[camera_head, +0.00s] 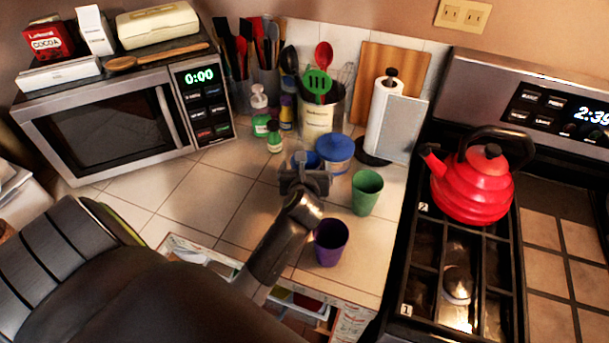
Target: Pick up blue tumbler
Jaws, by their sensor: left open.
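The blue tumbler (313,160) stands on the tiled counter, mostly hidden behind my left gripper, with only part of its upper body showing. My left gripper (304,168) reaches in over the counter from the lower left and is open. Its fingers point away from me towards the blue tumbler and overlap it in the picture. I cannot tell whether they touch it or stand around it. My right gripper is not in view.
A green tumbler (367,191) and a purple tumbler (331,242) stand right of my left arm. A blue-lidded jar (335,152) sits close behind the gripper. A microwave (105,125) is left; a red kettle (470,183) is on the stove. Counter left of the gripper is clear.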

